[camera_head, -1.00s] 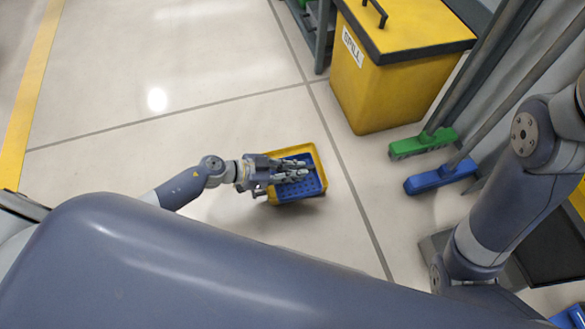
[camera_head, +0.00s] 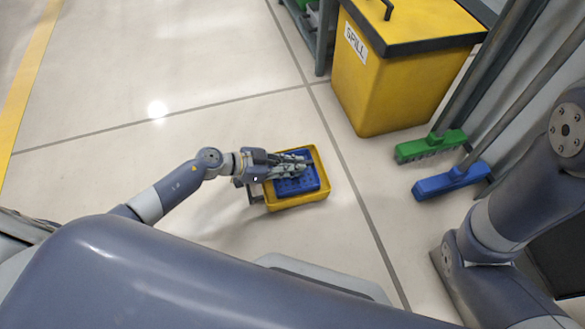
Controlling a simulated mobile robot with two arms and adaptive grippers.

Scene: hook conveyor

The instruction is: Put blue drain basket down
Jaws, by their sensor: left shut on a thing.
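The blue drain basket (camera_head: 308,181) is a shallow blue piece with holes in its floor. It sits inside or just over a yellow tray (camera_head: 300,200) whose rim shows around it; I cannot tell whether it touches the tray's bottom. My left gripper (camera_head: 302,163) reaches in from the left and is shut on the basket. Its fingers hide part of the basket. My right arm shows at the right edge, but its gripper is not in view.
A green broom head (camera_head: 432,146) and a blue broom head (camera_head: 451,181) rest on the floor at right. The tiled floor at left is clear.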

